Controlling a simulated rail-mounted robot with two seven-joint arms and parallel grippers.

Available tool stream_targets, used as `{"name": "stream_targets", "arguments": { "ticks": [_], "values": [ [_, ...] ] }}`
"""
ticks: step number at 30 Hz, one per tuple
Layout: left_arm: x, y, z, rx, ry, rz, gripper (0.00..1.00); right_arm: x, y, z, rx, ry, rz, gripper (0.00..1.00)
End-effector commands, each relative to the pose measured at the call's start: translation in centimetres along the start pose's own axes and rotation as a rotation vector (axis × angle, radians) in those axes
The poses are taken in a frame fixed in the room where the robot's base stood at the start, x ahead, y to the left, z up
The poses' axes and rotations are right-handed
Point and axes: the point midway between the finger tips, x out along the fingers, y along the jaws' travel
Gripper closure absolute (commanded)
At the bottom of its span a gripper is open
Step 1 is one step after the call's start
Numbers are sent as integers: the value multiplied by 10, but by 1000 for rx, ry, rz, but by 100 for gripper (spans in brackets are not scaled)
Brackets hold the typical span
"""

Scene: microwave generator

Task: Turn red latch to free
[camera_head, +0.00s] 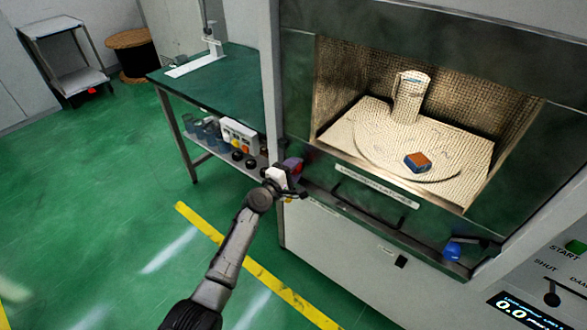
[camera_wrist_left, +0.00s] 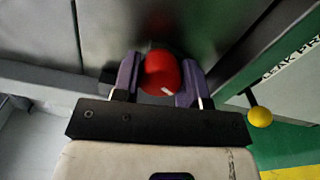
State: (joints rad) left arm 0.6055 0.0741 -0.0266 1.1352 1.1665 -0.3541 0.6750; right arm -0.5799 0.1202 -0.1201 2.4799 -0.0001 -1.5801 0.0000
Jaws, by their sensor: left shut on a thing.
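The red latch (camera_wrist_left: 161,74) is a round red knob with a short white mark, seen in the left wrist view between the two purple fingers of my left gripper (camera_wrist_left: 160,82). The gripper is shut on it. In the head view my left gripper (camera_head: 288,176) reaches the lower left corner of the cabinet front, and the latch (camera_head: 297,163) shows only as a small bit of red there, mostly hidden by the gripper. A blue knob (camera_head: 453,250) sits at the lower right of the cabinet opening. My right gripper is not in view.
The open chamber holds a pale mug-like cylinder (camera_head: 410,97) and an orange and blue block (camera_head: 417,162). A green-topped bench (camera_head: 232,80) stands left of the cabinet. A control panel (camera_head: 548,275) is at the lower right. Green floor (camera_head: 100,220) is clear.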

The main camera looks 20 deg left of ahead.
Motion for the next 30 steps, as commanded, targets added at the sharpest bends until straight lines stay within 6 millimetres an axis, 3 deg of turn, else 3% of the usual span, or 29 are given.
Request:
{"name": "stream_targets", "arguments": {
  "ticks": [11,12,20,30],
  "values": [
    [0,0,0,-8,0,0,84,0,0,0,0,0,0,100],
    [0,0,0,-8,0,0,59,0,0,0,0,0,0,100],
    [0,0,0,-6,0,0,34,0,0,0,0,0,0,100],
    [-6,0,0,-5,0,0,34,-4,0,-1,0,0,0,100]
  ]
}}
